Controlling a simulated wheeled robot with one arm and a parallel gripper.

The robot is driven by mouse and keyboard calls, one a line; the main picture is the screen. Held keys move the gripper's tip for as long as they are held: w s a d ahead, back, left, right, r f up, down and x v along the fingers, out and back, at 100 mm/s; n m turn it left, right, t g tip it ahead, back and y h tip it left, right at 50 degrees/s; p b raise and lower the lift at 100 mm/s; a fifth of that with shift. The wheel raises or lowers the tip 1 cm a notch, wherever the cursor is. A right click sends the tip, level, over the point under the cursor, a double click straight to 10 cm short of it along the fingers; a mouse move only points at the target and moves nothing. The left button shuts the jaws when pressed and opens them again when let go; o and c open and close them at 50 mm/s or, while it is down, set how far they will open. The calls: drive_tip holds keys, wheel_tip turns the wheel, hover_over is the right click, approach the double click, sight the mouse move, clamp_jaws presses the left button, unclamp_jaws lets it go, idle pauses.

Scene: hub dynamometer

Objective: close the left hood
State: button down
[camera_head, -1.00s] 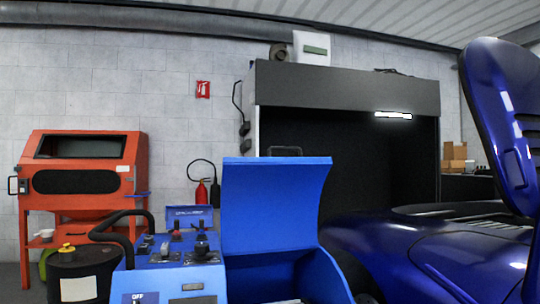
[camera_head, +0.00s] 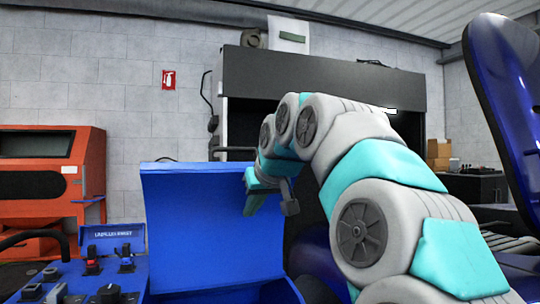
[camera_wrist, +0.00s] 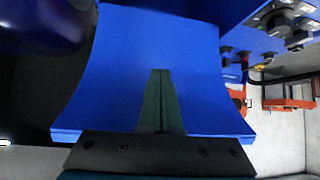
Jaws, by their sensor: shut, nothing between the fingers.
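The left hood appears to be the broad blue lid (camera_head: 205,220) of the blue machine. It stands raised, and its wide face fills the middle of the wrist view (camera_wrist: 155,45). My gripper (camera_head: 252,188) is at the right part of this lid in the head view, at the end of my bent arm. In the wrist view my gripper (camera_wrist: 161,73) is shut and empty, its fingers in front of the lid's face. I cannot tell whether they touch it. The arm hides part of the lid's right side.
The blue control panel (camera_head: 100,260) with knobs and switches is left of the lid. A dark blue car with a raised panel (camera_head: 505,100) is at the right, close to my arm. An orange cabinet (camera_head: 45,185) stands at the left, and a dark booth (camera_head: 310,80) behind.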

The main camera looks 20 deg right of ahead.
drive_tip(key=w+d+r+m+t+h, duration=0.15)
drive_tip(key=d+r, duration=0.25)
drive_tip(key=r, duration=0.4)
drive_tip(key=w+d+r+t, duration=0.2)
drive_tip(key=d+r+t, duration=0.15)
drive_tip(key=r, duration=0.45)
drive_tip(key=p+x, duration=0.3)
drive_tip(key=x, duration=0.6)
drive_tip(key=shift+w+d, duration=0.1)
drive_tip(key=shift+w, duration=0.2)
drive_tip(key=shift+s+f, duration=0.1)
drive_tip(key=shift+f, duration=0.3)
drive_tip(key=shift+s+f+b, duration=0.45)
drive_tip(key=shift+s+b, duration=0.3)
drive_tip(key=shift+s, duration=0.05)
drive_tip(key=shift+s+f+b, duration=0.4)
drive_tip(key=shift+s+b, duration=0.35)
drive_tip(key=shift+s, duration=0.05)
drive_tip(key=shift+f, duration=0.15)
